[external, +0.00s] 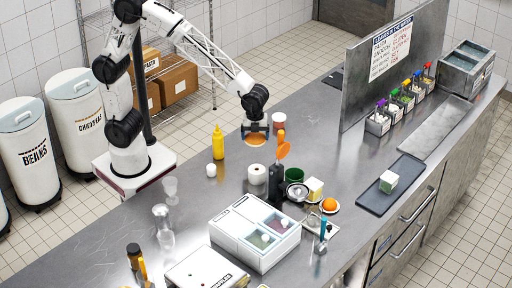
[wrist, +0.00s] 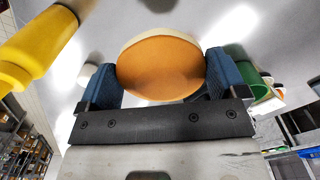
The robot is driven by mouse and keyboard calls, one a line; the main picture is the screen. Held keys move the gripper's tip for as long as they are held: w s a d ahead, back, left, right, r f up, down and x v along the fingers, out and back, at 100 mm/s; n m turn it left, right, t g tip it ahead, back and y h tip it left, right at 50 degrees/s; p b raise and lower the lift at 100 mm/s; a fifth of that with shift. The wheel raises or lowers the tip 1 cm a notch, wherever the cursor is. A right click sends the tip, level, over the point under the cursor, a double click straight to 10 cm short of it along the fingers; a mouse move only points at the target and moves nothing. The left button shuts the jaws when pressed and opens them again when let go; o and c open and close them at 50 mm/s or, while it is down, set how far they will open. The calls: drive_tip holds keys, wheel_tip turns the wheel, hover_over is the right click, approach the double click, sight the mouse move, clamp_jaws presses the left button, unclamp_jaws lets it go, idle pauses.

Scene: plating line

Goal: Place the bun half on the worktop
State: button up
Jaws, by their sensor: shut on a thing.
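My gripper (wrist: 162,82) is shut on the bun half (wrist: 160,65), which sits between the two blue finger pads in the wrist view. The bun half is round, orange-brown, with a paler rim on its far side. In the external view my gripper (external: 257,130) points down over the steel worktop (external: 320,160), with the bun half (external: 256,141) low beneath it. I cannot tell whether the bun half touches the worktop.
The worktop behind the bottle is clear.

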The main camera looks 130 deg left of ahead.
drive_tip(key=s+a+n, duration=0.2)
drive_tip(key=a, duration=0.7)
drive_tip(key=s+a+n, duration=0.2)
drive_tip(key=s+a, duration=0.1)
drive_tip(key=a, duration=0.7)
drive_tip(key=s+a+n, duration=0.2)
drive_tip(key=a, duration=0.8)
drive_tip(key=shift+s+f+n, duration=0.15)
drive_tip(key=shift+f+n, duration=0.05)
drive_tip(key=shift+n, duration=0.1)
drive_tip(key=s+a+n, duration=0.3)
drive_tip(key=s+a, duration=0.7)
drive_tip(key=a, duration=0.4)
drive_tip(key=f, duration=0.5)
drive_tip(key=shift+w+d+f, duration=0.1)
drive_tip(key=shift+w+f, duration=0.2)
drive_tip(key=shift+w, duration=0.05)
drive_tip(key=w+a, duration=0.2)
drive_tip(key=a, duration=0.2)
drive_tip(key=w+a+f, duration=0.1)
drive_tip(key=w+a, duration=0.2)
drive_tip(key=a, duration=0.1)
drive_tip(key=w+a, duration=0.3)
drive_tip(key=a, duration=0.1)
drive_tip(key=shift+w+a+f, duration=0.2)
drive_tip(key=shift+a, duration=0.1)
